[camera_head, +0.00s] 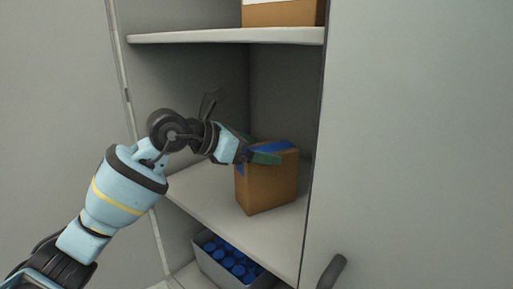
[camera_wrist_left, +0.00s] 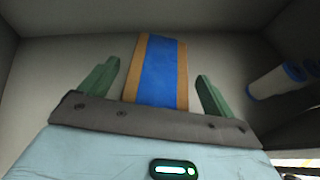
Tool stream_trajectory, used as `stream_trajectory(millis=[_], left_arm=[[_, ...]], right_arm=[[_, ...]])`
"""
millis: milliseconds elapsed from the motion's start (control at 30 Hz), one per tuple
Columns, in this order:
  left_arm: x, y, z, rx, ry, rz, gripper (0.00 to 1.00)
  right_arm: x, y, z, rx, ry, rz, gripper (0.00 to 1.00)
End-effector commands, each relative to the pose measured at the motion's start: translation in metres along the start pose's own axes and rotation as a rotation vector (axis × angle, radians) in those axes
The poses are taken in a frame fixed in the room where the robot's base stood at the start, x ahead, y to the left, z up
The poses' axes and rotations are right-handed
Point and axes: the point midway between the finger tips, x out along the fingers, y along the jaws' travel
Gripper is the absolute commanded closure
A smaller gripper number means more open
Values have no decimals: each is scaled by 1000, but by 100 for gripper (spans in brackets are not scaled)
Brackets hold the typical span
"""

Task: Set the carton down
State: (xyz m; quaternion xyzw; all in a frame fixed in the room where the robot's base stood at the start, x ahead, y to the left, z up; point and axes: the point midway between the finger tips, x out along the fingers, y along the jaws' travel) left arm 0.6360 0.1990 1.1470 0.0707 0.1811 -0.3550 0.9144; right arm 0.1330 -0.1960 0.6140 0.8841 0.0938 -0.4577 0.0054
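The carton (camera_head: 268,185) is a brown box with blue tape over its top. It stands upright on the middle shelf (camera_head: 212,203) of the cabinet, towards the right side. My left gripper (camera_head: 262,158) is at the carton's top, reaching in from the left. In the left wrist view the carton (camera_wrist_left: 135,75) lies between the two green fingers of the left gripper (camera_wrist_left: 158,72), with a visible gap on each side, so the gripper is open. The carton's far side and part of its top are hidden. My right gripper is not in view.
Another carton (camera_head: 283,14) sits on the upper shelf (camera_head: 225,36). Below is a grey bin (camera_head: 217,269) with several blue-capped items. The cabinet's right wall is close to the carton; a dark handle (camera_head: 332,272) is at lower right. Free shelf lies left of the carton.

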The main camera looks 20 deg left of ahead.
Motion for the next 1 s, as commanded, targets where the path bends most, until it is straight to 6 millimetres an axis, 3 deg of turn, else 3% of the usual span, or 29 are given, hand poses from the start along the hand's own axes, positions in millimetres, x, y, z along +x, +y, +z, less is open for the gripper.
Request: stream_trajectory(millis=[233,333,733,1000], left_arm=[[-2,0,4,0,-1,0,10],[-11,1,2,-1,0,1,10],[-87,1,1,1,2,4,10],[-117,0,1,-1,1,0,10]], right_arm=[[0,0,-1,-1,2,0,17],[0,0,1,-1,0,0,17],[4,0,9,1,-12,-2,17],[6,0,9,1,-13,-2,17]])
